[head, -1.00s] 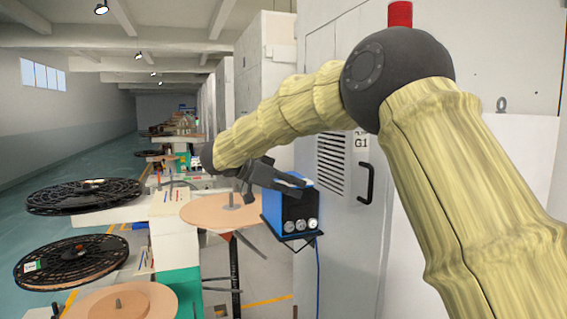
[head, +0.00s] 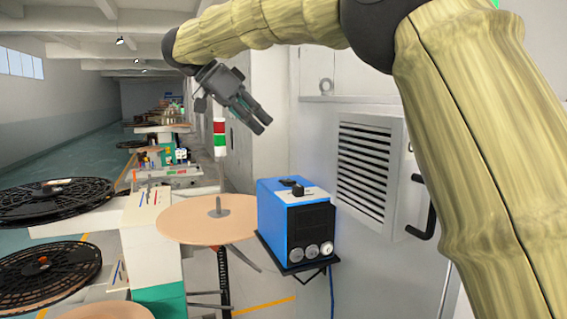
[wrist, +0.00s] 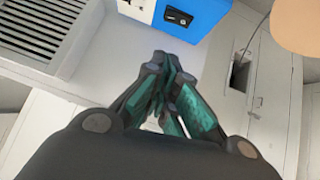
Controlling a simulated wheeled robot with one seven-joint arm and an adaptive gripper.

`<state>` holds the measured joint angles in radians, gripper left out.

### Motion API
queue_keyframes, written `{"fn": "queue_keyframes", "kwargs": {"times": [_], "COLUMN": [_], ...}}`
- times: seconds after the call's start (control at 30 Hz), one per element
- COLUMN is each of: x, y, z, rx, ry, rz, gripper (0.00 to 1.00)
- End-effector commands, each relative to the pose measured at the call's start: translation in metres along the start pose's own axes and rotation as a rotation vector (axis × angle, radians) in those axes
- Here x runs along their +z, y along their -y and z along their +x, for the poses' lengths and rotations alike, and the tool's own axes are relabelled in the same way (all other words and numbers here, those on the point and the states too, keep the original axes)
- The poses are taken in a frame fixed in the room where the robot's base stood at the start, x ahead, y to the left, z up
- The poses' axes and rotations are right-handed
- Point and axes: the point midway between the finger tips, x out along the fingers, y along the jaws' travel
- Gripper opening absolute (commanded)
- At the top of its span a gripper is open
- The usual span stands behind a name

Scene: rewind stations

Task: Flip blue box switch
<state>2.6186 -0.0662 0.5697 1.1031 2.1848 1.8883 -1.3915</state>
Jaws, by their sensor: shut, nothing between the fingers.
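The blue box (head: 275,215) sits on a small black wall shelf, with a dark front and round dials. In the wrist view the blue box (wrist: 203,14) is cut off by the top edge. Its black switch (wrist: 179,17) shows beyond my closed fingertips (wrist: 164,62).
A grey cabinet with a louvred vent (head: 366,165) and black handle (head: 424,207) stands right of the box. A tan disc (head: 185,217) with a spindle is close on its left. Black reels (head: 50,200) lie further left. Open air surrounds my gripper.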

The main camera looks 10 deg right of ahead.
Motion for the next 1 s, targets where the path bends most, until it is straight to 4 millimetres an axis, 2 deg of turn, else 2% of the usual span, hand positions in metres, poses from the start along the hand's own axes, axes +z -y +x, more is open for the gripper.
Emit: {"fn": "queue_keyframes", "kwargs": {"times": [0.3, 0.47, 0.67, 1.0], "x": [0.004, 0.004, 0.002, 0.001], "y": [0.002, 0.002, 0.001, 0.0], "z": [-0.005, -0.001, 0.024, 0.081], "rx": [-0.005, -0.006, -0.002, -0.001], "ry": [0.0, 0.0, -0.001, -0.001], "rz": [-0.007, -0.007, -0.005, -0.005], "gripper": [0.0, 0.0, 0.0, 0.0]}}
